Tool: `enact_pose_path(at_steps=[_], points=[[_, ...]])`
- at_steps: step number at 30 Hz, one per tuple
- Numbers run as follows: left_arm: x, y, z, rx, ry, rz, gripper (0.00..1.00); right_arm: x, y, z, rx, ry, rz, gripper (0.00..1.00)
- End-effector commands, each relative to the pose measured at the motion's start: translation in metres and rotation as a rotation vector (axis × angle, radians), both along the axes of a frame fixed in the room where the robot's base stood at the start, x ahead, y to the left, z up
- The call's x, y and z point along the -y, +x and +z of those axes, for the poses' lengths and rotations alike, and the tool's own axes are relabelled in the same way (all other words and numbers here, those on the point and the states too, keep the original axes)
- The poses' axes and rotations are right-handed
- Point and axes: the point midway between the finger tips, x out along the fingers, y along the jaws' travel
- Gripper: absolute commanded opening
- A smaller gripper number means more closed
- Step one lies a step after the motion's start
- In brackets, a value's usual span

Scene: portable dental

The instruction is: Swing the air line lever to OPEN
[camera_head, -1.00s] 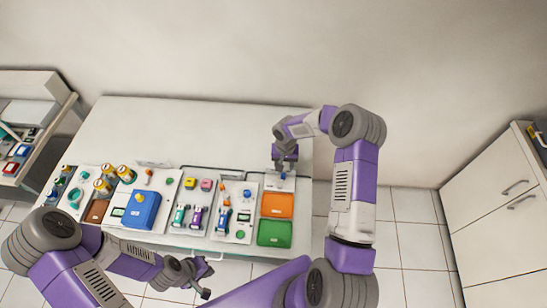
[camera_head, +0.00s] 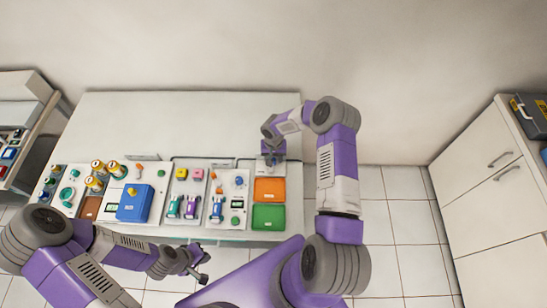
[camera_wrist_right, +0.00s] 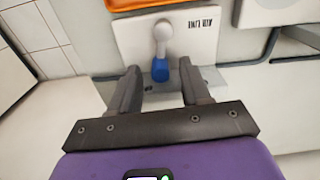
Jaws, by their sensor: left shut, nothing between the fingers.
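The air line lever (camera_wrist_right: 161,50) is a pale grey arm with a blue tip on a white plate (camera_wrist_right: 205,48) marked AIR LINE, upside down in the right wrist view. The blue tip points toward my right gripper (camera_wrist_right: 160,80). That gripper is open, with one finger on each side of the tip; I cannot tell if either touches it. In the head view my right gripper (camera_head: 271,161) is over the plate behind the orange tray and hides the lever. My left gripper (camera_head: 203,270) is shut and empty, in front of the table.
An orange tray (camera_head: 269,190) and a green tray (camera_head: 268,217) lie in front of the plate. Panels with a blue box (camera_head: 134,203) and several small fittings fill the table's front to the left. A grey pipe (camera_wrist_right: 262,60) runs beside the plate. The table's back is clear.

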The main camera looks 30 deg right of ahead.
Motion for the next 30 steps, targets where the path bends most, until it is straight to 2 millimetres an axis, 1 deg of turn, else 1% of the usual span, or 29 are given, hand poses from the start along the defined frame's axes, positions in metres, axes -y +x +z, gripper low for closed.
enact_pose_path(at_steps=[1, 9, 14, 20, 30], points=[[0.000, 0.000, 0.000, 0.000, 0.000, 0.000, 0.00, 0.000, 0.000, 0.000, 0.000, 0.000, 0.000, 0.41], [0.000, 0.000, 0.000, 0.000, 0.000, 0.000, 0.00, 0.000, 0.000, 0.000, 0.000, 0.000, 0.000, 0.00], [0.000, 0.000, -0.001, 0.000, 0.000, 0.000, 0.00, 0.000, 0.000, 0.000, 0.000, -0.001, -0.002, 0.00], [0.000, 0.000, -0.009, 0.000, 0.000, 0.000, 0.00, 0.002, -0.001, -0.001, 0.001, -0.003, -0.047, 0.00], [0.000, 0.000, -0.044, 0.000, 0.000, 0.000, 0.00, 0.007, -0.007, -0.003, 0.003, -0.002, -0.267, 0.00]])
